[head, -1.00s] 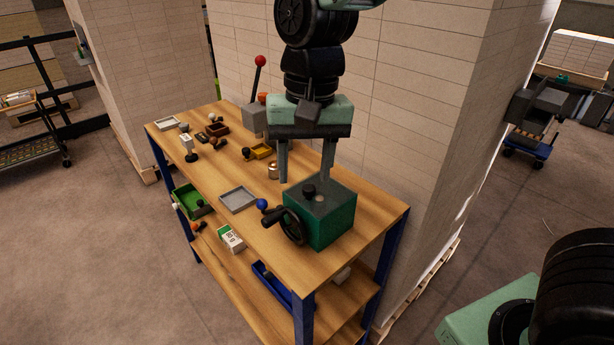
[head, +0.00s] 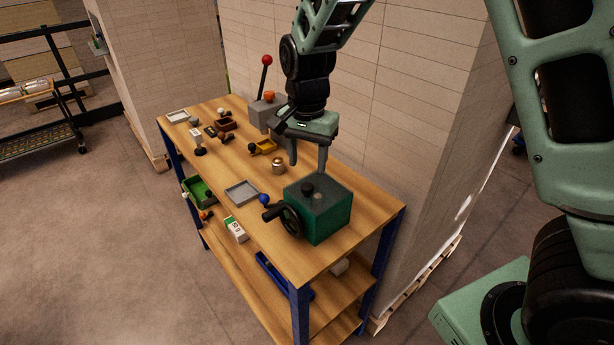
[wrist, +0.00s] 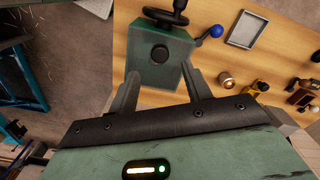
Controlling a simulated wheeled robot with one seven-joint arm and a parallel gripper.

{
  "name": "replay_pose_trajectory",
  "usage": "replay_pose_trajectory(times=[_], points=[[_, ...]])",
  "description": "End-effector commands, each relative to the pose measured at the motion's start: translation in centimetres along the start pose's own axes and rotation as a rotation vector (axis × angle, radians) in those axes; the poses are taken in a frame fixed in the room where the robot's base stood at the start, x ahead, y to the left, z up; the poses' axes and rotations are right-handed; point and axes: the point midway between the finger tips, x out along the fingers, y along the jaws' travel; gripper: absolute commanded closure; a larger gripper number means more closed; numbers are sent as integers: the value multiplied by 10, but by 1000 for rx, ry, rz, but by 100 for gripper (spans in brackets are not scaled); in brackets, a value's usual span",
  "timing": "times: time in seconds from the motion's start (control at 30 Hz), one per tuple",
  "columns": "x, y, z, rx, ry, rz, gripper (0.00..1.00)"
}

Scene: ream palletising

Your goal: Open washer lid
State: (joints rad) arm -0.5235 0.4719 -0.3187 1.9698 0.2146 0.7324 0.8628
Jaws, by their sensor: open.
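No washer is plainly recognisable. A small round brass-coloured pot (head: 278,166) with a knobbed top stands on the bench and looks closed; it also shows in the wrist view (wrist: 226,79). A dark green box (head: 320,214) with a black knob (head: 307,188) on top and a black handwheel (head: 290,221) on its side stands near the bench's front corner. My gripper (head: 308,168) is open and empty, with its fingers pointing down above and behind the green box. In the wrist view the box (wrist: 158,75) lies between and beyond the fingers (wrist: 160,78).
A grey tray (head: 242,187) and a blue ball handle (head: 264,199) are beside the box. A brick-like wall (head: 410,110) borders the bench's right side.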

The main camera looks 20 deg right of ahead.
Motion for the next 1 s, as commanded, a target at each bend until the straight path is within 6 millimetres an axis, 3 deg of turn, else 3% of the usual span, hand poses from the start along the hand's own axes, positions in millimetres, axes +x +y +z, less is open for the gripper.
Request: replay_pose_trajectory(times=[0.2,0.33,0.77,0.93,1.0], points=[[39,1,0,2,-2,4,51],[54,1,0,0,-1,2,51],[63,0,0,0,0,0,51],[63,0,0,0,0,0,98],[63,0,0,0,0,0,100]])
